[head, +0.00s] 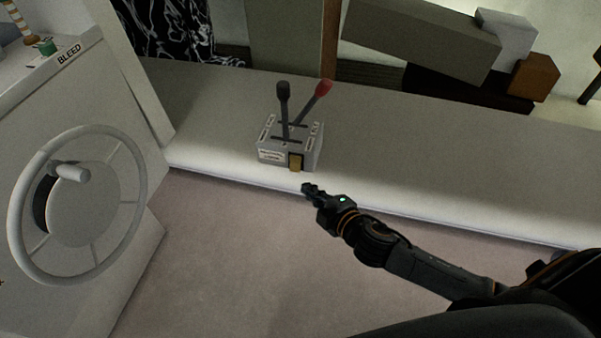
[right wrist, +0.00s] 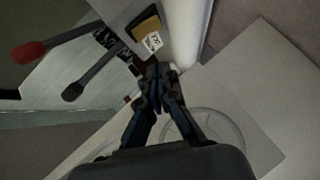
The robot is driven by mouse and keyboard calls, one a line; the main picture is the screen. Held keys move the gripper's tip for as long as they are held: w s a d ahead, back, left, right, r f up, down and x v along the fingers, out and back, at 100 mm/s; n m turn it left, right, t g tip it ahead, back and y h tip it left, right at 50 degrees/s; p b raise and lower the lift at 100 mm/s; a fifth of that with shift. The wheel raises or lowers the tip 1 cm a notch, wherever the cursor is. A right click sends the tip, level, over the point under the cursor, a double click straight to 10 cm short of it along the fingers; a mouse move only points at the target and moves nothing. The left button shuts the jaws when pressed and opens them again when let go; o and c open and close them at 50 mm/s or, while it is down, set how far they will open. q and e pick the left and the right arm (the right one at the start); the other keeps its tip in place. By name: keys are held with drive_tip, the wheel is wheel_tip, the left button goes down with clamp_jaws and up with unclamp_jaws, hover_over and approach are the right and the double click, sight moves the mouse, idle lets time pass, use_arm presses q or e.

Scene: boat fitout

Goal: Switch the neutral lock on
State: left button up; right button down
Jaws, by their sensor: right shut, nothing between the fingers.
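A grey control box (head: 272,157) with a black-knobbed lever (head: 284,108) and a red-knobbed lever (head: 317,98) stands on the pale bench. A yellow-brown rocker switch (head: 296,161) is on its front face, probably the neutral lock. In the right wrist view the yellow switch (right wrist: 146,27) shows with a small white label beside it. My right gripper (head: 306,188) is shut and empty, a little below and in front of the switch. It also shows in the right wrist view (right wrist: 157,72), fingertips close to the label but apparently apart. My left gripper is not in view.
A white console with a handwheel (head: 78,205) stands at the left. The bench (head: 430,155) is clear to the right of the box. Grey and brown boxes (head: 420,38) are piled behind it.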

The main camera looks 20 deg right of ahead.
sight(295, 168)
drive_tip(key=w+f, duration=0.1)
drive_tip(key=w, duration=0.2)
drive_tip(key=w+f, duration=0.1)
drive_tip(key=w, duration=0.1)
drive_tip(key=w+f, duration=0.2)
drive_tip(key=w, duration=0.1)
drive_tip(key=shift+w+d, duration=0.25)
drive_tip(key=shift+w, duration=0.1)
drive_tip(key=shift+r, duration=0.1)
drive_tip(key=shift+f, duration=0.25)
drive_tip(key=b, duration=0.1)
drive_tip(key=t+b, duration=0.1)
drive_tip(key=b, duration=0.1)
drive_tip(key=shift+w+d+f+n, duration=0.15)
drive_tip(key=shift+w+n, duration=0.1)
drive_tip(key=shift+n, duration=0.15)
